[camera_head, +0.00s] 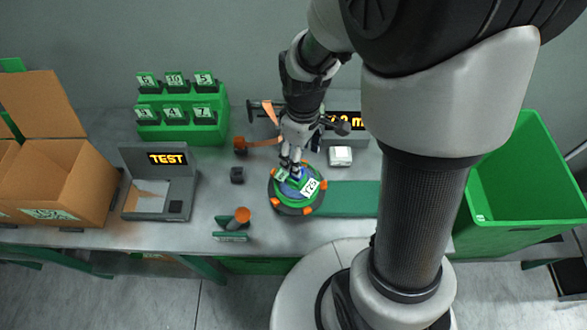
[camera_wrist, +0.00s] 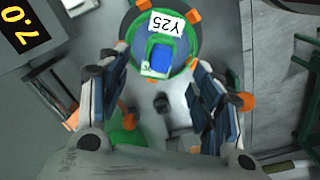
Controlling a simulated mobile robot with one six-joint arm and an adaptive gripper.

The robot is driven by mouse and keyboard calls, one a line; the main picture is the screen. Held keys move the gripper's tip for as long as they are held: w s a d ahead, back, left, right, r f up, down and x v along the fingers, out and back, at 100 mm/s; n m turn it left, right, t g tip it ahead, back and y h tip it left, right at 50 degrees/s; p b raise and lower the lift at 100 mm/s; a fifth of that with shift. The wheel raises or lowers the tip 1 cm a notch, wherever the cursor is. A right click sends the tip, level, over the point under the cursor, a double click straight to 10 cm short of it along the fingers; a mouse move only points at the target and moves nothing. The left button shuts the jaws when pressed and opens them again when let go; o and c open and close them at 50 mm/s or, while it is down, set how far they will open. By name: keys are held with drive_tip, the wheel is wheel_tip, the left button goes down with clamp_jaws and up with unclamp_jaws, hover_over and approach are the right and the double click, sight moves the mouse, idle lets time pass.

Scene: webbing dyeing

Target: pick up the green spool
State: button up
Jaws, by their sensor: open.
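The green spool (camera_head: 312,197) has a blue centre and a white label reading Y25. It rests on a round dark holder (camera_head: 285,207) with orange tabs around its rim. In the wrist view the spool (camera_wrist: 185,64) lies ahead at the upper middle, with its label at its far side. My gripper (camera_head: 291,167) points down at the spool's back part and covers some of it. In the wrist view its two fingers (camera_wrist: 157,62) are spread apart on either side of the spool's near part. I cannot tell whether they touch it.
A green belt strip (camera_head: 352,198) runs right of the holder. A green rack with number cards (camera_head: 180,115) stands at the back left. A TEST device (camera_head: 160,180) and a cardboard box (camera_head: 75,185) are on the left. A green bin (camera_head: 525,190) is on the right.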

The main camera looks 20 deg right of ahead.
sight(292, 193)
wheel_tip(292, 193, down, 5)
drive_tip(key=shift+b, duration=0.75)
drive_tip(key=shift+w+a+f+b, duration=0.15)
drive_tip(key=shift+f+b, duration=0.3)
drive_tip(key=shift+f, duration=0.45)
drive_tip(key=shift+a+f+b, duration=0.1)
drive_tip(key=shift+f+b, duration=0.3)
drive_tip(key=shift+f, duration=0.5)
drive_tip(key=shift+w+a+f+b, duration=0.15)
drive_tip(key=shift+f+b, duration=0.3)
drive_tip(key=shift+f, duration=0.45)
drive_tip(key=shift+s+r, duration=0.1)
drive_tip(key=shift+c, duration=0.3)
drive_tip(key=c, duration=1.3)
